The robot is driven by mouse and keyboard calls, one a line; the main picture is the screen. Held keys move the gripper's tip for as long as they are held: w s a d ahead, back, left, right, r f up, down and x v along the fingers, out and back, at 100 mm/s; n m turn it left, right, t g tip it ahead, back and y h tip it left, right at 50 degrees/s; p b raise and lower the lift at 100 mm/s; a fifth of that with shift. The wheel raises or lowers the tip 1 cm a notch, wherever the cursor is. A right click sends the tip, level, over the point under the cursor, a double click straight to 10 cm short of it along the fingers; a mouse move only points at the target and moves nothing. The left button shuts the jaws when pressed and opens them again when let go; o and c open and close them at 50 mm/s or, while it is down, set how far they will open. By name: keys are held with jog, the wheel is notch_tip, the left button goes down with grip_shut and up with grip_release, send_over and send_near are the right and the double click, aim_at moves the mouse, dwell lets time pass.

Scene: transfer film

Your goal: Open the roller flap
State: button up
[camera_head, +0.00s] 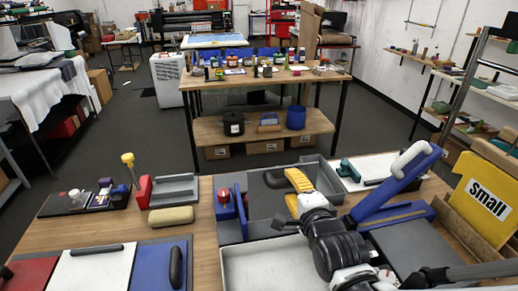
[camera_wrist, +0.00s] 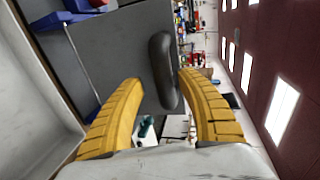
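The roller flap appears to be the dark grey panel (camera_head: 264,203) of the grey and blue machine on the table, with a black handle (camera_head: 274,180) on it. It also shows in the wrist view as a grey panel (camera_wrist: 115,50), with the black handle (camera_wrist: 162,68) standing off it. My gripper (camera_head: 286,187) has yellow fingers and is just right of the handle. In the wrist view my gripper (camera_wrist: 158,80) is open, one finger on each side of the handle's lower part. Contact with the handle cannot be told. The panel looks closed; my arm hides the machine's right part.
A blue lever with a white grip (camera_head: 410,160) rises to the right of my arm. A red knob (camera_head: 224,196) on a blue bracket stands to the left. Boards with black handles (camera_head: 97,249) lie front left.

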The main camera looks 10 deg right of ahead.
jog(key=shift+r, duration=0.1)
jog(key=shift+r, duration=4.95)
jog(key=shift+s+f, duration=0.1)
jog(key=s+f+n+g+b, duration=0.3)
jog(key=s+f+n+g, duration=0.5)
jog(key=s+f+n, duration=0.6)
jog(key=f+n, duration=0.1)
jog(key=n, duration=0.3)
jog(key=shift+s, duration=0.1)
